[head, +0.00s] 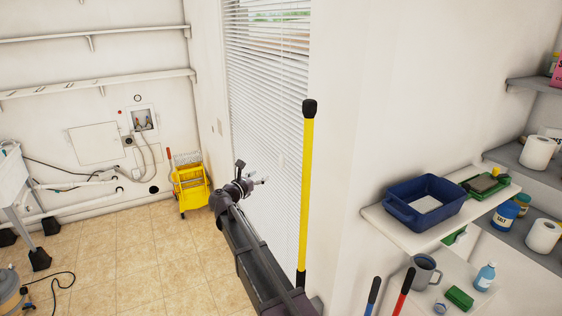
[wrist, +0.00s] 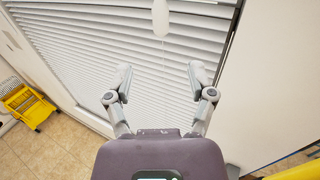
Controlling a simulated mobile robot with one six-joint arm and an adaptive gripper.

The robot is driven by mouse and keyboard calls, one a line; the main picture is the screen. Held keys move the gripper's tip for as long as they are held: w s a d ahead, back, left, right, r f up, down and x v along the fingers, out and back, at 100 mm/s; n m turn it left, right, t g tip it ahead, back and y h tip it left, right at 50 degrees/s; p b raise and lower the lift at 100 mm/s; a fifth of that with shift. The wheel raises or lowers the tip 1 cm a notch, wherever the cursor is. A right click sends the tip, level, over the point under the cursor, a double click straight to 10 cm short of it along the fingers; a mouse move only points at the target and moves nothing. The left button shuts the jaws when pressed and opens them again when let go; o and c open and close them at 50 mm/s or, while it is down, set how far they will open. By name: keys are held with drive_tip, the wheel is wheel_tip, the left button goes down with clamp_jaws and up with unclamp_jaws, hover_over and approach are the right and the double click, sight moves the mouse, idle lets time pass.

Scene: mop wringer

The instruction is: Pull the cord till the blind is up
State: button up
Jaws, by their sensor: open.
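The white slatted blind (head: 268,90) hangs lowered over the tall window or door opening in the head view, with a strip of outside showing at its top. It also fills much of the wrist view (wrist: 80,50). A white oval cord pull (wrist: 160,17) shows at the top middle of the wrist view, in front of the slats, with a thin pale line below it. My gripper (wrist: 160,76) is open and empty, its fingers spread below the pull in the picture and apart from it. In the head view my gripper (head: 259,181) is in front of the blind.
A yellow mop bucket (head: 190,187) stands on the tiled floor beyond my arm. A yellow pole with black ends (head: 307,190) stands upright at the wall, right of the blind. A shelf with a blue basin (head: 425,203) is at the right. The floor at left centre is clear.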

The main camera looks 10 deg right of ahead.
sight(280, 163)
drive_tip(key=shift+w+d, duration=0.1)
drive_tip(key=x, duration=1.3)
drive_tip(key=shift+w+d, duration=0.1)
drive_tip(key=shift+d, duration=0.1)
clamp_jaws()
idle(0.3)
